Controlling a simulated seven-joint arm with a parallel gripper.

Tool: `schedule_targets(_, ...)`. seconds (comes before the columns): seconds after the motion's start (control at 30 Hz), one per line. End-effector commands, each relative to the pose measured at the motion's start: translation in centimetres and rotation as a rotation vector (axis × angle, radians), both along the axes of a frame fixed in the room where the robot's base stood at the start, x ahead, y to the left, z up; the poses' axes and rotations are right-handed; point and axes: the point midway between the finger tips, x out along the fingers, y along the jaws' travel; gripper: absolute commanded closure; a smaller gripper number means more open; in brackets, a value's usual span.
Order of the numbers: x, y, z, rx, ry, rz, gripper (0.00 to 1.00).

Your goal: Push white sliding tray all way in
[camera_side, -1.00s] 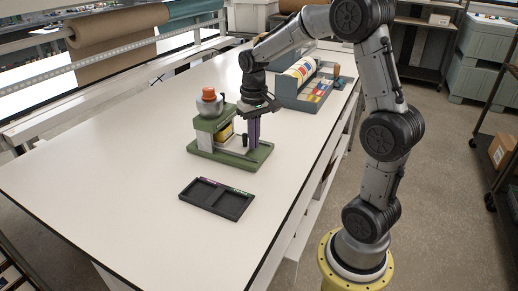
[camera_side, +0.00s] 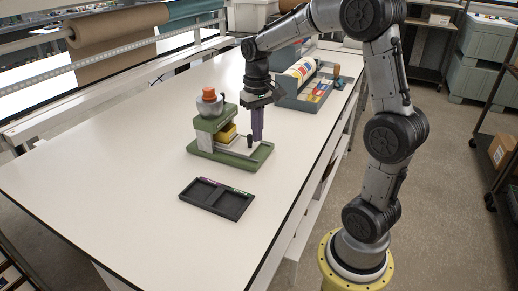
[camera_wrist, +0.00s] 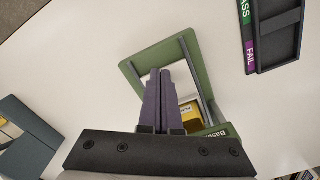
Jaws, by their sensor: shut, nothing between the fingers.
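The green station (camera_side: 262,158) stands on the table, with an upper deck over its left end. The white sliding tray (camera_side: 236,147) lies low on its base, partly out from under the deck, with a small dark upright handle (camera_side: 250,141). A yellow block (camera_side: 227,132) sits at the tray's inner end, under the deck edge; it also shows in the wrist view (camera_wrist: 188,113). My gripper (camera_side: 257,139) is shut and empty, its purple fingers pointing down just right of the handle. In the wrist view my fingers (camera_wrist: 159,74) hide much of the tray; contact cannot be told.
A grey bowl with an orange item (camera_side: 209,97) sits on the deck. A black two-compartment tray (camera_side: 216,198) lies in front, marked PASS and FAIL in the wrist view (camera_wrist: 272,30). A blue-grey bin (camera_side: 308,88) stands behind right. The table's left side is clear.

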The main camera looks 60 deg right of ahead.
Motion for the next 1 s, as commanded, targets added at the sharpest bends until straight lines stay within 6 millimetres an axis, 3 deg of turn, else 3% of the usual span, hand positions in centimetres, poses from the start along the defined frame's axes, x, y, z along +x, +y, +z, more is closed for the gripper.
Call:
schedule_targets(0.43, 0.1, 0.0, 3.3, -0.003, -0.007, 0.000, 1.00)
schedule_targets(0.83, 0.1, 0.1, 3.7, -0.002, -0.006, 0.002, 1.00)
schedule_targets(1.0, 0.1, 2.4, 6.4, -0.030, -0.073, 0.065, 1.00)
